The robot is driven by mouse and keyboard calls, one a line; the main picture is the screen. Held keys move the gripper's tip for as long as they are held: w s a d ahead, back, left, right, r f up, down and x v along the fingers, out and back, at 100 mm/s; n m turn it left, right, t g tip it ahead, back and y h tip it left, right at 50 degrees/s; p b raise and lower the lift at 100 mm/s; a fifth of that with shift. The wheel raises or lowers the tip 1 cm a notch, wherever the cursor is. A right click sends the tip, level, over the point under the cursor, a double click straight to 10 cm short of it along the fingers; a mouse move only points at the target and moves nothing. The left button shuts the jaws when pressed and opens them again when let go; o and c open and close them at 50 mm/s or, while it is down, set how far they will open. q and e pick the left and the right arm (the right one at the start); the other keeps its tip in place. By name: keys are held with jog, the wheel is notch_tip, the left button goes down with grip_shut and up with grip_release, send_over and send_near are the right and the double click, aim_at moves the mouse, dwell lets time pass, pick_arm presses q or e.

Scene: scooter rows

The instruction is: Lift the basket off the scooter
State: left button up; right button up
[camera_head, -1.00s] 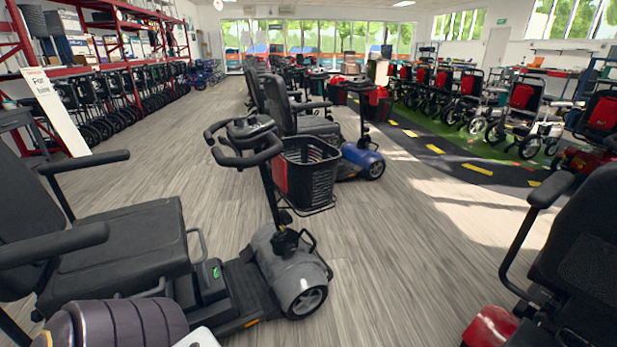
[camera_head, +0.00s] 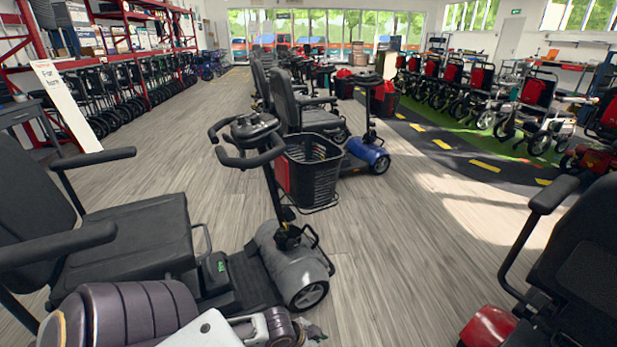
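The black wire basket (camera_head: 314,172) hangs on the front of the grey scooter (camera_head: 290,262), below and just right of its handlebar (camera_head: 250,140). A red panel shows on the basket's left side, and it looks empty. The scooter's black seat (camera_head: 125,240) is at the left. My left arm comes in from the bottom left. The end of it, seemingly my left gripper (camera_head: 312,331), shows at the bottom edge, below the scooter's front wheel and well apart from the basket. Its fingers are too small and cut off to read. My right gripper is out of view.
Another black scooter seat with red bodywork (camera_head: 488,327) stands close at the lower right. A blue scooter (camera_head: 368,154) stands behind the basket. Wood floor (camera_head: 400,260) is clear between the grey scooter and the right-hand one. Rows of walkers and scooters line both sides.

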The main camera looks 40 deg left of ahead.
pick_arm(q)
jog(key=w+a+r+m+y+p, duration=0.2)
jog(key=w+a+r, duration=0.4)
jog(key=a+r, duration=0.35)
jog(key=w+a+r+m+y+p, duration=0.25)
jog(key=w+a+r, duration=0.45)
jog(key=a, duration=0.4)
jog(key=w+a+r+m+p, duration=0.1)
jog(key=w+a+r, duration=0.15)
jog(key=r, duration=0.55)
jog(key=w+a+r+p, duration=0.1)
jog(key=w+r, duration=0.3)
jog(key=r, duration=0.3)
jog(key=d+r+m+g+h+p, duration=0.1)
jog(key=d+r+m+g, duration=0.5)
jog(key=r, duration=0.8)
jog(key=shift+d+r+m, duration=0.4)
jog(key=shift+d+m, duration=0.15)
jog(key=shift+d, duration=1.1)
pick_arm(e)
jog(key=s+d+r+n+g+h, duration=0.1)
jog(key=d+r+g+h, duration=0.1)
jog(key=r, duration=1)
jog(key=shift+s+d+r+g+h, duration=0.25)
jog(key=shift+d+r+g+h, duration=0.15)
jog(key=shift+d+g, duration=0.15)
